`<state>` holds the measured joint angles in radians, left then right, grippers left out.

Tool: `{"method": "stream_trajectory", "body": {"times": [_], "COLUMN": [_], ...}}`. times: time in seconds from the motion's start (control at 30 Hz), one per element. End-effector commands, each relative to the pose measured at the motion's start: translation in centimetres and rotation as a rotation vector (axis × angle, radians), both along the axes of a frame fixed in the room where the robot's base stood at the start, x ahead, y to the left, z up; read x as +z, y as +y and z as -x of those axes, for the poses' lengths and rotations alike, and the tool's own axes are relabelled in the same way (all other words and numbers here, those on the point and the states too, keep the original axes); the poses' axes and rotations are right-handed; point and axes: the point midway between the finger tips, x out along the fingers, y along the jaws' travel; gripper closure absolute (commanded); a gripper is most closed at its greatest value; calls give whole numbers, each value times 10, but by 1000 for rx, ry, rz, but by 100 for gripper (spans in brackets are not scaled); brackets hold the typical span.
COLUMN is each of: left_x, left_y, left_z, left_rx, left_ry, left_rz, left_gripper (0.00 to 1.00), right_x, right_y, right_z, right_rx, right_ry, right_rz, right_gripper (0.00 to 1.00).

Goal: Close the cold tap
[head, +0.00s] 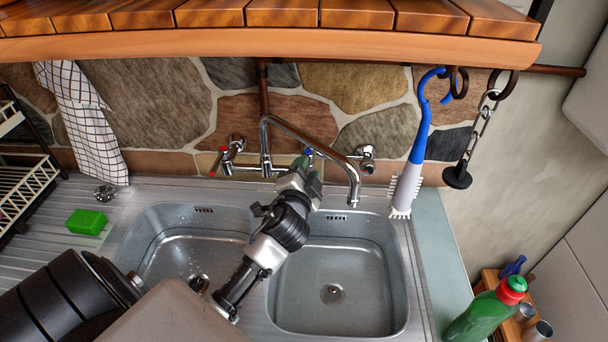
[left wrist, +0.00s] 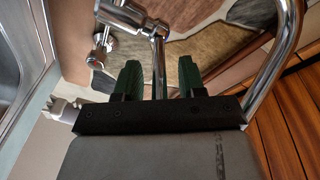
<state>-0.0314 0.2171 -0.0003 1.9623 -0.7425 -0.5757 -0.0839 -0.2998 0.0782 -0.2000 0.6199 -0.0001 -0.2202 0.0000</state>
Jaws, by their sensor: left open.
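The chrome wall tap (head: 266,140) has a red-marked hot side (head: 224,150) at the left and a blue-marked cold tap (head: 308,152) right of its centre. My left gripper (head: 304,168) is just below and in front of the blue mark, partly covering the cold tap. In the left wrist view my left gripper (left wrist: 160,80) is open, with a dark green finger on each side of a chrome bar (left wrist: 158,62), apparently the cold tap's lever. Gaps show beside the bar. Its lower end is hidden behind the gripper body. My right gripper is not in view.
The curved spout (head: 318,142) arches close to my gripper, over the double sink (head: 408,285). A wooden shelf (head: 270,46) hangs above. A blue-handled brush (head: 418,150) hangs at the right. A green sponge (head: 85,222) and green bottle (head: 478,318) stand clear of the arm.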

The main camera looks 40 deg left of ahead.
Motion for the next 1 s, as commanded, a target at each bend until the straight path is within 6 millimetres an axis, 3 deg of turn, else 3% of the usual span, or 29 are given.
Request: {"method": "stream_trajectory", "body": {"times": [0.17,0.4,0.6,1.0], "left_x": [-4,-5,-3,0], "left_y": [-8,-26,-37,-39], "left_z": [19,65,92,100], "left_rx": [-1,-1,-1,0], "left_ry": [2,2,1,1], "left_rz": [2,3,2,1], "left_gripper": [60,60,60,60], "right_x": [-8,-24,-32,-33], "right_y": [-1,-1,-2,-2], "right_z": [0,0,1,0], "right_rx": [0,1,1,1], "right_ry": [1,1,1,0], "right_rz": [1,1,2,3], "right_gripper": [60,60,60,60]}}
